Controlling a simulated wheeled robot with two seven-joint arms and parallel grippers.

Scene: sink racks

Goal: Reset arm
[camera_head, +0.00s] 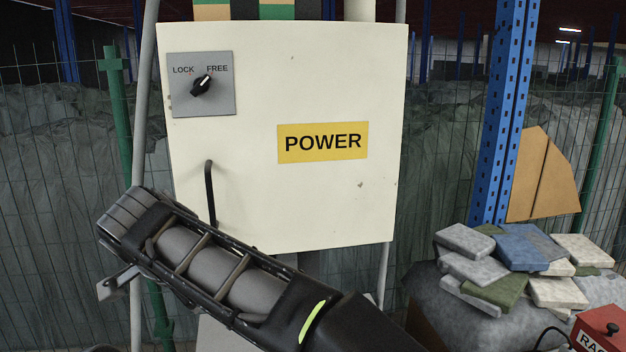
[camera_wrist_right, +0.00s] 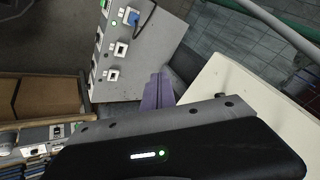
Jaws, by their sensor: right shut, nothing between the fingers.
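My right gripper (camera_wrist_right: 157,95) shows in the right wrist view as two purple fingers, shut together and empty beyond the dark wrist housing. In the head view, one of my arms crosses from the lower right up to the left, in front of the cabinet's lower part. Its fingers cannot be made out there. My left gripper is not in view. The cream POWER cabinet (camera_head: 300,205) has its door closed. Its black handle (camera_head: 209,190) is partly hidden by my arm at the lower end. The black knob (camera_head: 201,86) is tilted toward FREE on the LOCK/FREE plate.
A pile of grey, blue and green blocks (camera_head: 510,262) lies at the right, by a red box (camera_head: 600,328). A blue rack post (camera_head: 497,110) stands behind. In the right wrist view, a grey socket panel (camera_wrist_right: 120,70) holds a blue plug (camera_wrist_right: 135,18), with brown boxes (camera_wrist_right: 50,105) left.

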